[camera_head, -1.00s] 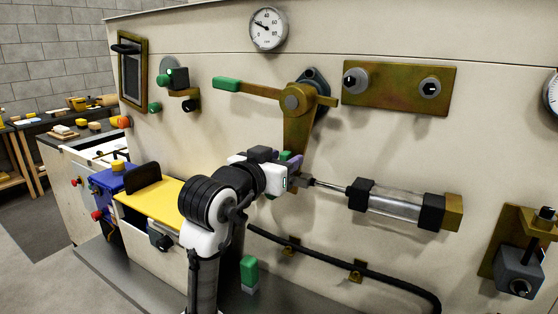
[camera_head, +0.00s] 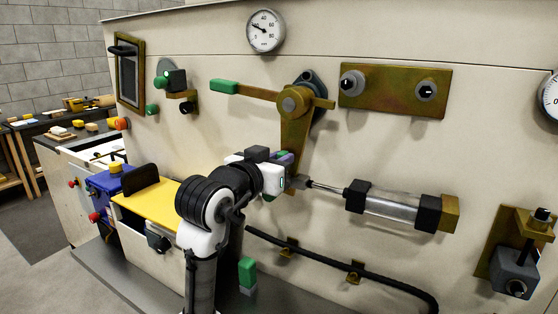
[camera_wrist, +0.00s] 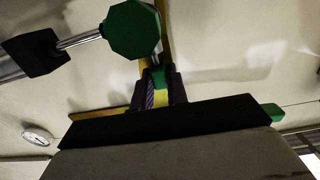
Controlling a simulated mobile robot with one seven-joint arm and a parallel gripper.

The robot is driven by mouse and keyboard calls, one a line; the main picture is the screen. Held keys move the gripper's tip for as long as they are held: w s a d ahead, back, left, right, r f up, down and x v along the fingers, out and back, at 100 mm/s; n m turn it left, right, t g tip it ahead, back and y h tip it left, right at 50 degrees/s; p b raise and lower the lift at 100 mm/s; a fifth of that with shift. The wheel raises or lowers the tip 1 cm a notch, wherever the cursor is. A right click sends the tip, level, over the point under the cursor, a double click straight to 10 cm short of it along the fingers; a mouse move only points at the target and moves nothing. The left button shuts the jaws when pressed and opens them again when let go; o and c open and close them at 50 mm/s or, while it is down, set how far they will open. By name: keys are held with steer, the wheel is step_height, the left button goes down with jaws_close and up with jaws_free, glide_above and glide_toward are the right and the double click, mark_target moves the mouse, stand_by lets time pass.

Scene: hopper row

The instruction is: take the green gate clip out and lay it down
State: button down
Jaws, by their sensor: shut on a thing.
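My gripper (camera_head: 284,158) is at the lower end of the brass lever plate (camera_head: 296,135), beside the cylinder's rod end. In the wrist view its two purple-lined fingers (camera_wrist: 160,90) are shut on a small green piece, which I take for the green gate clip (camera_wrist: 158,77). Most of the clip is hidden between the fingers. A larger green eight-sided head (camera_wrist: 132,28) shows close by at the end of the rod. I cannot tell whether the clip still touches the lever or rod.
The cylinder (camera_head: 394,205) lies along the wall to the right, with a black hose below. A green-handled lever (camera_head: 224,86) is above my gripper. A yellow shelf (camera_head: 150,202) is at left. A green and grey block (camera_head: 247,272) stands on the bottom ledge.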

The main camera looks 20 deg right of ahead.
mark_target(288, 138)
steer(key=shift+r+p, duration=0.85)
steer(key=shift+r, duration=0.25)
steer(key=shift+r, duration=0.2)
steer(key=shift+r+p, duration=0.65)
steer(key=shift+p, duration=0.1)
steer(key=shift+f, duration=0.1)
